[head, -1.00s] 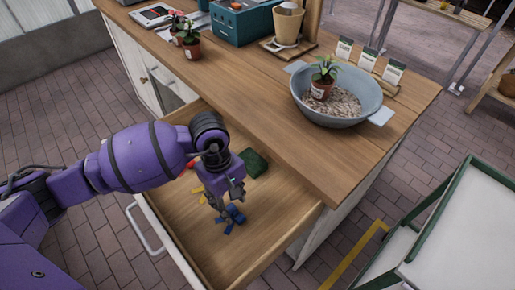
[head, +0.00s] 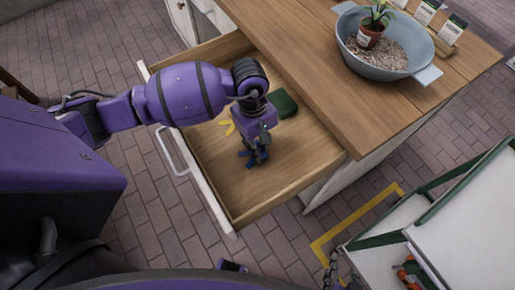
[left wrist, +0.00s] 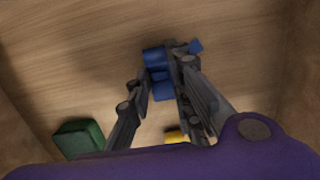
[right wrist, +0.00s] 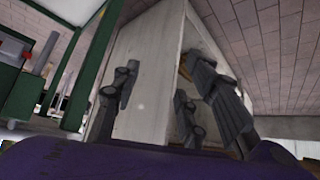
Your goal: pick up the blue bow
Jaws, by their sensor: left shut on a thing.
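The blue bow (head: 246,158) is inside the open drawer, partly hidden by my left gripper (head: 257,156). In the left wrist view the blue bow (left wrist: 157,75) shows between and behind the fingers of my left gripper (left wrist: 155,78), with a blue piece on the far side of the right finger. My left gripper is shut on the bow, low over the drawer floor. My right gripper (head: 331,268) is at the bottom of the head view, beside the cart. In the right wrist view my right gripper (right wrist: 158,85) has its fingers apart, with nothing between them.
The drawer (head: 290,190) has wooden walls around the bow. A green block (head: 284,103) and a yellow bow (head: 226,127) lie near the bow. The wooden counter (head: 320,80) overhangs the drawer's back. A green-framed white cart (head: 460,205) stands at right.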

